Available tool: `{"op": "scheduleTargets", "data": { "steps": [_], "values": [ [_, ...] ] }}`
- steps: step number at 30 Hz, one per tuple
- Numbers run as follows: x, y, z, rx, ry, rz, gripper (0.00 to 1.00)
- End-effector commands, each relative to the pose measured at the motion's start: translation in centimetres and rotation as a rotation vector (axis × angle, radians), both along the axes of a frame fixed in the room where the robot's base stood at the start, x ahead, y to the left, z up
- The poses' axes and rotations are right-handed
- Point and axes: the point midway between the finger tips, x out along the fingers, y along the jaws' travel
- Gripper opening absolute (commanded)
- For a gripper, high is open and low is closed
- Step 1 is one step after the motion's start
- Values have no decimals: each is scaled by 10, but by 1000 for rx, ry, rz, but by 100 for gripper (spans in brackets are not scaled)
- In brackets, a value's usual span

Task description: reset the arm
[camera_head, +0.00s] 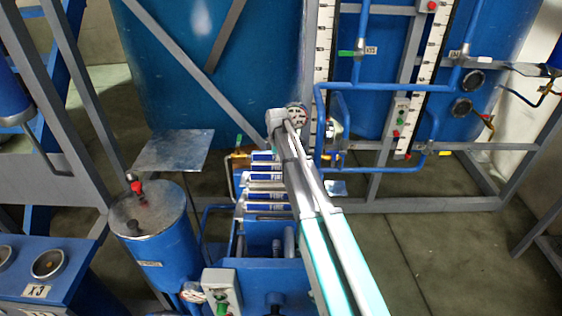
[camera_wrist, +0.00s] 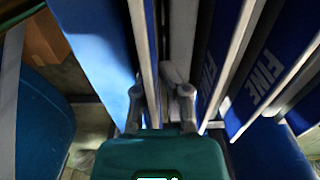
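My arm reaches up from the lower right of the head view to the blue pump unit, and its wrist (camera_head: 292,118) is above the unit's back end. My gripper is hidden behind the arm there. The fingers point at grey bars and blue panels very close by. I cannot tell if they touch.
Blue-and-white ribbed panels (camera_head: 262,183) lie just left of my arm; panels lettered "FINE" (camera_wrist: 262,80) fill the wrist view's right. A blue cylinder with a red valve (camera_head: 158,235) stands left. Pipes and gauges (camera_head: 400,120) stand behind. Floor (camera_head: 440,250) is clear at right.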

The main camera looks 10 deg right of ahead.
Motion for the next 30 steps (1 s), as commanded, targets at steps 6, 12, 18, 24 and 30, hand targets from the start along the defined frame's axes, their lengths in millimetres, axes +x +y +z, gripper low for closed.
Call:
{"op": "scheduleTargets", "data": {
  "steps": [6,12,18,24,30],
  "values": [
    [1,-1,-1,-1,-1,-1,49],
    [3,-1,0,-2,-5,-1,49],
    [5,-1,0,-2,-8,-1,49],
    [7,-1,8,-2,-10,-1,49],
    [7,-1,27,-2,-9,-1,49]
  ]
}}
